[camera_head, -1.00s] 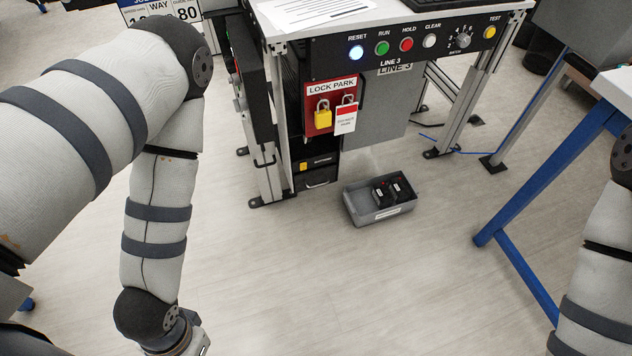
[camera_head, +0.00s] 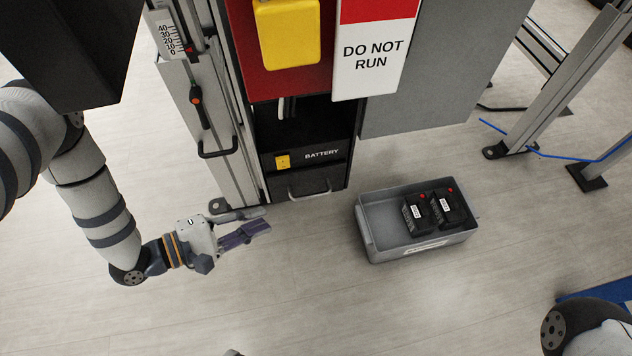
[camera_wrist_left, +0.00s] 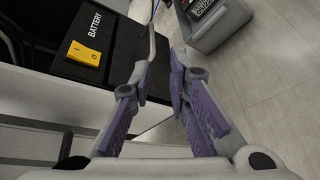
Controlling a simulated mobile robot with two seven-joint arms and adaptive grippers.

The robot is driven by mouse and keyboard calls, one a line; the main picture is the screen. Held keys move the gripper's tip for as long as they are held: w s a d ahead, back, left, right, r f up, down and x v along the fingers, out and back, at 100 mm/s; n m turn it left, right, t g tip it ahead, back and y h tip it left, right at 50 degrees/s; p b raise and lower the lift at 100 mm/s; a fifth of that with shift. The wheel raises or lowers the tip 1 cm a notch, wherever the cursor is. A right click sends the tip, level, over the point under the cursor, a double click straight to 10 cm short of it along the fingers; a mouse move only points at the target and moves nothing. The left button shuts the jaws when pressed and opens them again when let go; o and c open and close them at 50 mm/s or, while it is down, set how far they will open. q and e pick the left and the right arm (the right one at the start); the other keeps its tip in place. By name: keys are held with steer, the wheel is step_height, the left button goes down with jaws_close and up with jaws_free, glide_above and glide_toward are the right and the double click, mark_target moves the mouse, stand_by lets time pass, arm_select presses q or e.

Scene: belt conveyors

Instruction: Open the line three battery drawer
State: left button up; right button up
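The battery drawer (camera_head: 330,172) is a black front marked BATTERY, low in the line three stand, and looks shut. My right gripper is not in view.
A grey bin (camera_head: 377,243) with two black batteries (camera_head: 428,212) stands on the floor right of the drawer. The floor in front is clear.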

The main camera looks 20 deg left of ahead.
mark_target(306, 196)
arm_select(q)
steer(key=b+x, duration=0.1)
steer(key=x, duration=0.3)
steer(key=b+x, duration=0.1)
steer(key=x, duration=0.3)
steer(key=r+b+x, duration=0.1)
steer(key=x, duration=0.3)
steer(key=shift+w+a, duration=0.15)
steer(key=shift+w, duration=0.35)
steer(key=shift+c, duration=0.3)
jaws_close()
